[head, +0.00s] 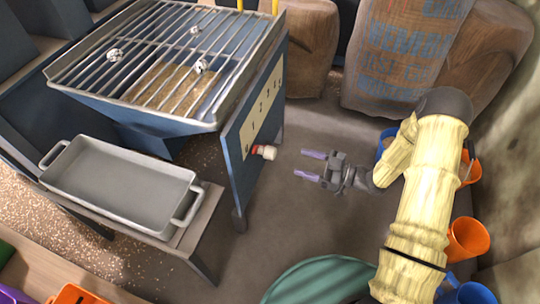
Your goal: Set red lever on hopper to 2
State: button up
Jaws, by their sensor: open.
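The hopper (233,150) is a blue box with a metal grate on top, at the upper left in the head view. A cream number plate (262,108) is on its right side, with digits rising from lower left to upper right. The red lever (258,150), with a pale knob at its end, sticks out to the right just below the low-number end of the plate. Which number it marks is not clear. My gripper (309,164) is open and empty. Its two purple-grey fingers point left toward the lever, with a gap between them and the knob.
A grey metal tray (120,188) sits on a low bench left of the lever. Sacks (295,50) stand behind. Orange buckets (467,238) are at the right, and a green round object (320,282) is at the bottom. The floor around my gripper is clear.

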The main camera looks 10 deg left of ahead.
aim_at(270, 153)
jog(key=a+b, duration=0.1)
jog(key=a, duration=0.2)
jog(key=a+b, duration=0.2)
jog(key=a, duration=0.1)
jog(key=w+a+b, duration=0.1)
jog(key=a, duration=0.3)
jog(key=shift+f, duration=0.15)
jog(key=shift+a+b, duration=0.35)
jog(key=shift+a, duration=0.45)
grip_shut()
